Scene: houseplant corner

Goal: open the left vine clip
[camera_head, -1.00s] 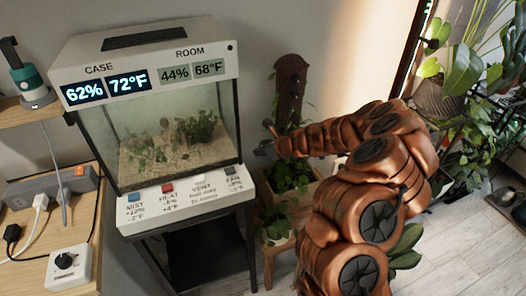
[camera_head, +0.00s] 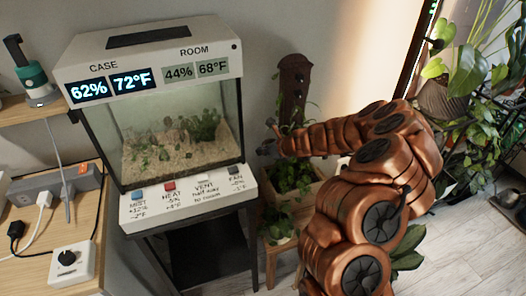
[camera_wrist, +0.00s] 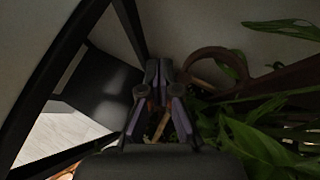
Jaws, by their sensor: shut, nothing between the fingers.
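My gripper (camera_head: 267,138) is at the left end of my copper arm, in front of the brown upright board (camera_head: 294,78) behind the planter. In the wrist view my gripper (camera_wrist: 158,68) is shut and empty, its fingertips together. A brown curved band (camera_wrist: 213,54) lies just right of the fingertips in the wrist view and appears apart from them. It may be a vine clip, but I cannot tell which one or whether it is shut. In the head view no clip can be made out; the arm and leaves cover the lower board.
A glass case (camera_head: 180,140) on a black stand is left of my gripper. A wooden planter (camera_head: 318,186) with green leaves (camera_wrist: 255,140) lies below and right. A dark frame (camera_wrist: 65,70) is at left in the wrist view. Tall plants (camera_head: 465,75) fill the right.

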